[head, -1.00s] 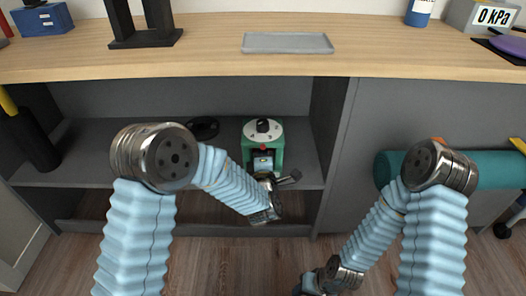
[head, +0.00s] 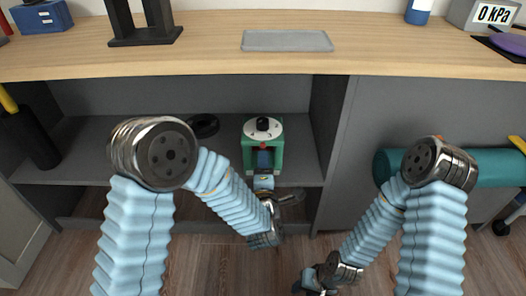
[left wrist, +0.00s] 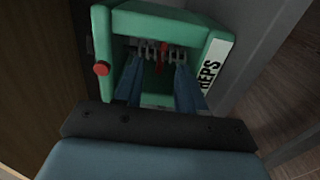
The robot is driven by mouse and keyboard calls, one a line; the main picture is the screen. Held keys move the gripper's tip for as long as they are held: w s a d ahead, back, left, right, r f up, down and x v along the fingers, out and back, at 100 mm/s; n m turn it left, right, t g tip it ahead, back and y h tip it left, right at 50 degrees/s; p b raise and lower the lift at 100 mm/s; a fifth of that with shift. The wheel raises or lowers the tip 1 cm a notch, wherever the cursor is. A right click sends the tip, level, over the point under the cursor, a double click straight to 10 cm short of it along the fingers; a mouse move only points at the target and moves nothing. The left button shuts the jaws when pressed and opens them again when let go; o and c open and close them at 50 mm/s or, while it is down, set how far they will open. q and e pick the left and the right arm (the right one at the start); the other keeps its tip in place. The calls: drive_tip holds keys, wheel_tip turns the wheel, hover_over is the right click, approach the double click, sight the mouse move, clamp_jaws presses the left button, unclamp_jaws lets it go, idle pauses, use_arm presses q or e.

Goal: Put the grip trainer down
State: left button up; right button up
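The grip trainer (head: 276,137) is a green frame with a white dial and black knob on top. It stands upright on the grey shelf below the worktop. In the left wrist view the grip trainer (left wrist: 215,50) shows "REPS" on its side, a red knob, and grey bars with a red piece inside. My left gripper (head: 263,180) is in front of it. In the left wrist view my left gripper (left wrist: 158,75) has its blue fingers apart, nothing clearly held between them, pointing at the frame's opening. My right gripper (head: 308,284) is low, its fingers unclear.
The shelf (head: 90,140) also holds a black ring-shaped object (head: 203,126) and a dark cylinder (head: 35,140). An upright divider (head: 328,125) stands close right of the trainer. The worktop (head: 210,62) overhangs, with a grey tray (head: 287,41). A teal roll (head: 392,168) lies at right.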

use_arm(q)
drive_tip(key=s, duration=0.5)
drive_tip(key=shift+s, duration=0.1)
idle(0.3)
